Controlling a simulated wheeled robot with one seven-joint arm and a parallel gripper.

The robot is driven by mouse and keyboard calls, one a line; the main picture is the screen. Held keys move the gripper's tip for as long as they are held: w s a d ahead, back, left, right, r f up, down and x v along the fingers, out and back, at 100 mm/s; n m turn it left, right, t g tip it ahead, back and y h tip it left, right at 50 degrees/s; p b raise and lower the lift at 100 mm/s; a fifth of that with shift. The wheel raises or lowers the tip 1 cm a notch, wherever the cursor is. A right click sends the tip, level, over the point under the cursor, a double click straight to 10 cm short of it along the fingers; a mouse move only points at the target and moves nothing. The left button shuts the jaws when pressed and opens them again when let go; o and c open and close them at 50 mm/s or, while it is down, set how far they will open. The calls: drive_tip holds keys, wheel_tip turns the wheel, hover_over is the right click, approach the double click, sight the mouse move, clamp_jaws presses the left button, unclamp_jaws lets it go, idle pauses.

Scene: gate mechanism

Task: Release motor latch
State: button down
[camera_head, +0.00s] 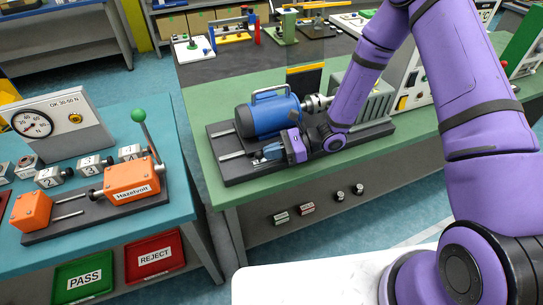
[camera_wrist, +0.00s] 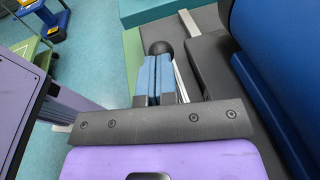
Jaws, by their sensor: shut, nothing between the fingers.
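The blue motor (camera_head: 270,115) with a carrying handle sits on a dark baseplate (camera_head: 237,172) on the green bench. My gripper (camera_head: 263,157) is low at the motor's front side, just above the baseplate. In the wrist view my gripper (camera_wrist: 157,62) has its two blue fingers together and empty. A black ball knob (camera_wrist: 160,47), perhaps the latch's handle, shows right at the fingertips; I cannot tell whether they touch it. The motor's blue body (camera_wrist: 245,70) fills the right side of the wrist view. The rest of the latch is hidden or unclear.
A grey finned housing (camera_head: 370,102) stands right of the motor, behind my arm. Pale rails lie on the baseplate. The green bench (camera_head: 222,200) has a clear front strip. A teal table (camera_head: 100,240) with an orange Hazelvolt fixture (camera_head: 131,180) stands left, across a gap.

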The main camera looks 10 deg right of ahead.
drive_tip(key=shift+a, duration=0.2)
drive_tip(key=shift+d+r, duration=0.1)
drive_tip(key=shift+d, duration=0.35)
drive_tip(key=v, duration=1.3)
drive_tip(key=shift+d, duration=0.25)
idle(0.6)
